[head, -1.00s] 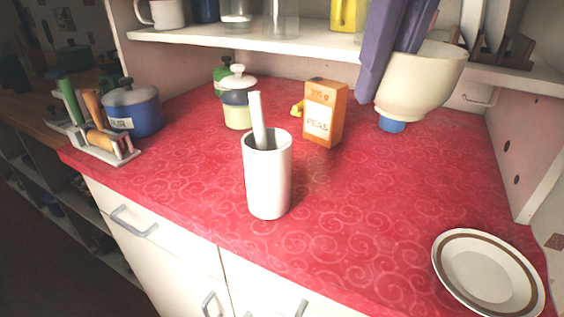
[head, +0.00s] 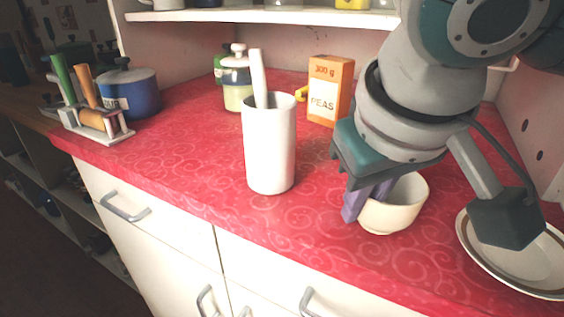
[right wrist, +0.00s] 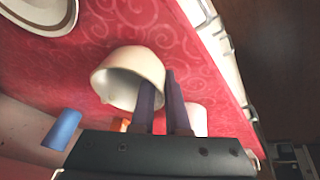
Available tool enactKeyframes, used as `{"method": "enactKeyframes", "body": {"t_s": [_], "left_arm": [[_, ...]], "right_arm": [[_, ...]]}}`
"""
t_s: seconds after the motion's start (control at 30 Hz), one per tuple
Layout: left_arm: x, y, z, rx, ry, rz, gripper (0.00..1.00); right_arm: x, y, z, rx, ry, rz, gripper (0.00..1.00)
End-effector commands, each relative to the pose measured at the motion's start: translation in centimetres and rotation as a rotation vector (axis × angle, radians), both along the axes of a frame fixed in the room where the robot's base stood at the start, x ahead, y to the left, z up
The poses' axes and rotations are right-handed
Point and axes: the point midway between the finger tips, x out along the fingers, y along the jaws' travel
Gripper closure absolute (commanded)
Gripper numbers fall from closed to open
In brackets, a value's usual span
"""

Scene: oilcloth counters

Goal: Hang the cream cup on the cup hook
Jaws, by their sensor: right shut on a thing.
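The cream cup (head: 408,203) is round and bowl-like. It is low over the front right of the red counter; I cannot tell whether it touches it. My right gripper (head: 365,200), with purple fingers, is shut on its wall. In the right wrist view the cup (right wrist: 120,68) has its opening toward the gripper (right wrist: 162,100), one finger inside the rim and one outside. I cannot make out the cup hook. My left gripper is not in view.
A white holder (head: 270,150) with a pestle-like stick stands left of the cup. A peas box (head: 328,92), a lidded jar (head: 238,85) and a blue pot (head: 135,92) stand behind. A brown-rimmed plate (head: 480,262) lies at right. A shelf (head: 260,15) spans the back.

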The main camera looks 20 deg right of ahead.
Motion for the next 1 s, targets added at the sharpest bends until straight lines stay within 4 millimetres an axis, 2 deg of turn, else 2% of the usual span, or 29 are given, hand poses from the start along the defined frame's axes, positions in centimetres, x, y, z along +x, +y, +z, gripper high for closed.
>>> {"method": "enactKeyframes", "body": {"t_s": [0.37,0.4,0.67,0.9,1.0], "left_arm": [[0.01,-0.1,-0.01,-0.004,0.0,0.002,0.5],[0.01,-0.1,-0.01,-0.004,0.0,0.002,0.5],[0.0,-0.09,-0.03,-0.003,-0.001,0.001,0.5],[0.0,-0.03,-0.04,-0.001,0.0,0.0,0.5],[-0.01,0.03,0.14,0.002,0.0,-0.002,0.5]], "right_arm": [[0.03,-0.01,-0.48,0.0,-0.001,-0.001,1.0],[0.02,0.0,-0.57,0.0,0.0,-0.001,0.86],[0.03,0.0,-0.52,0.0,-0.001,0.0,0.57],[0.05,0.0,-0.45,0.0,-0.002,0.0,0.57],[-0.06,0.11,0.24,0.001,-0.002,0.002,0.57]]}}
